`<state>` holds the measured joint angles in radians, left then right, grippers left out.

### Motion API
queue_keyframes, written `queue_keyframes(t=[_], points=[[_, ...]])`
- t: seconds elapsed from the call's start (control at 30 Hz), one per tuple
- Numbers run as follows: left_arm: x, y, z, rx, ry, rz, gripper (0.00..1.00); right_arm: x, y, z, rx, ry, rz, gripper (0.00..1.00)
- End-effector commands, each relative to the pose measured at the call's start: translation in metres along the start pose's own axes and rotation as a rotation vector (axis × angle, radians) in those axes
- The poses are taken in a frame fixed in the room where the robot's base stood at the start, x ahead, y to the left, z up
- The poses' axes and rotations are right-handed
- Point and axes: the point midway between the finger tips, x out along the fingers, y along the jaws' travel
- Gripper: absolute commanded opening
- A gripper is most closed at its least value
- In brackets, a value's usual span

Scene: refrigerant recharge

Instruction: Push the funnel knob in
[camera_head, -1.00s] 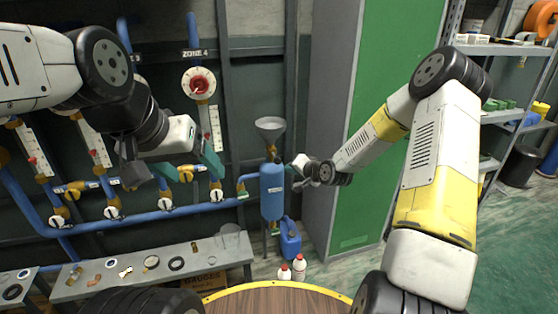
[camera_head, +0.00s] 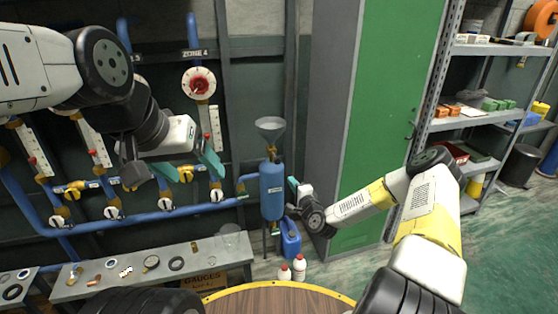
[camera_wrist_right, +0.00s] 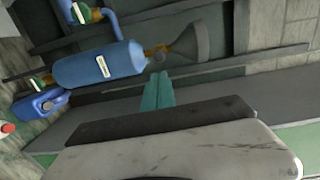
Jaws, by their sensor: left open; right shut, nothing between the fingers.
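The grey funnel (camera_head: 270,128) stands on top of the blue tank (camera_head: 272,190) in the head view. A brass valve with a small round knob (camera_wrist_right: 158,57) sits between funnel and tank, clearest in the right wrist view. My right gripper (camera_head: 292,183) is shut and empty, just right of the tank's upper part. In the right wrist view its teal fingertips (camera_wrist_right: 158,92) lie together a little below the knob, apparently apart from it. My left gripper (camera_head: 199,167) is open and empty in front of the blue pipes, left of the tank.
A green cabinet (camera_head: 385,120) rises behind my right arm. A grey bench (camera_head: 215,255) with small parts is at lower left.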

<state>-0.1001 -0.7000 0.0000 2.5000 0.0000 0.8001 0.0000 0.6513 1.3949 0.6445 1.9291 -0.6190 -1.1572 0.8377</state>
Motion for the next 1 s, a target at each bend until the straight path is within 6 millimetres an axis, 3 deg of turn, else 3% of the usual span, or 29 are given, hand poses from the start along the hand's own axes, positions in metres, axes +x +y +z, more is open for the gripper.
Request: queue_keyframes(t=[0.27, 0.7, 1.0], points=[[0.0, 0.0, 0.0, 0.0, 0.0, 0.0, 0.73, 0.015, 0.0, 0.0, -0.002, 0.0, -0.001, 0.0], [0.0, 0.0, 0.0, 0.0, 0.0, 0.0, 0.73, 0.104, 0.0, 0.001, -0.001, -0.001, 0.0, 0.0], [0.0, 0.0, 0.0, 0.0, 0.0, 0.0, 0.73, 0.137, 0.0, 0.0, -0.002, 0.0, 0.001, 0.0]])
